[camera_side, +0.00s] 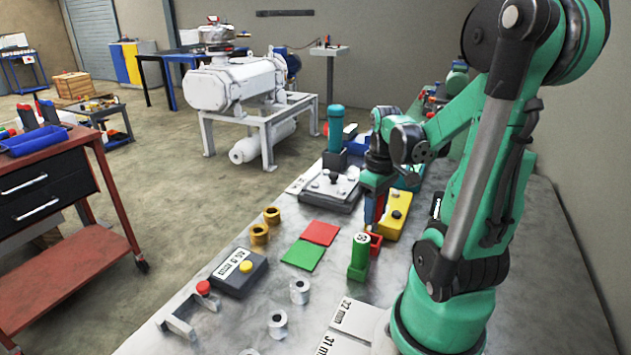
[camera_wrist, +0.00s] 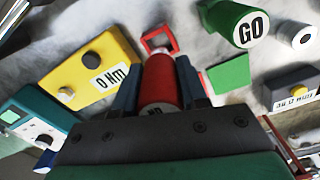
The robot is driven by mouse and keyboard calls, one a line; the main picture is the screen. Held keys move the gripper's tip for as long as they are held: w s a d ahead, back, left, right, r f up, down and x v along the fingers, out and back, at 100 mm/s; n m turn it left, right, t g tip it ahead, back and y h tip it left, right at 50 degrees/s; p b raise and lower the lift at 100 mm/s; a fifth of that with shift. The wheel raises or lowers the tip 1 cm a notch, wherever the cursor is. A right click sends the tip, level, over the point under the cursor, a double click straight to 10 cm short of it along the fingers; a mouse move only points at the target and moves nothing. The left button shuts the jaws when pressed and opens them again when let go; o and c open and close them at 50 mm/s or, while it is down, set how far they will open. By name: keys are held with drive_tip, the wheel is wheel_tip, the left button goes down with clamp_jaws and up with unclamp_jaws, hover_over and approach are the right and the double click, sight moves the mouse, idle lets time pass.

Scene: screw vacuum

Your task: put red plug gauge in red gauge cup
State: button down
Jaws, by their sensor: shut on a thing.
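My gripper (camera_wrist: 158,80) is shut on the red plug gauge (camera_wrist: 160,82), with a finger on each side of it in the wrist view. The gauge's pale labelled end faces the wrist camera. The red gauge cup (camera_wrist: 158,33) shows as a square red rim just beyond the gauge's far end. In the side view my gripper (camera_side: 376,208) points down above the bench, close over the red gauge cup (camera_side: 375,240). The fingers hide most of the gauge there. I cannot tell whether the gauge's tip touches the cup.
A green gauge (camera_side: 360,243) stands in a green cup (camera_side: 357,272) in front of the red cup. A yellow box (camera_side: 397,215) is close on the right. Red (camera_side: 320,233) and green (camera_side: 303,255) pads lie flat on the left.

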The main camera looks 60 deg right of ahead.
sight(373, 230)
drive_tip(key=shift+f, duration=2.25)
drive_tip(key=shift+c, duration=2.4)
unclamp_jaws()
drive_tip(key=shift+f, duration=0.15)
wheel_tip(373, 230, up, 12)
drive_tip(key=shift+w+a, duration=0.15)
drive_tip(key=shift+w, duration=0.05)
drive_tip(key=w+a+n+t, duration=0.1)
drive_tip(key=w+a+t, duration=0.2)
drive_tip(key=w+a, duration=0.3)
drive_tip(key=w+a+n+t, duration=0.2)
drive_tip(key=w+a+t, duration=0.2)
drive_tip(key=a, duration=0.9)
drive_tip(key=shift+w+f+n, duration=0.3)
drive_tip(key=shift+w+f, duration=0.1)
drive_tip(key=shift+w, duration=0.55)
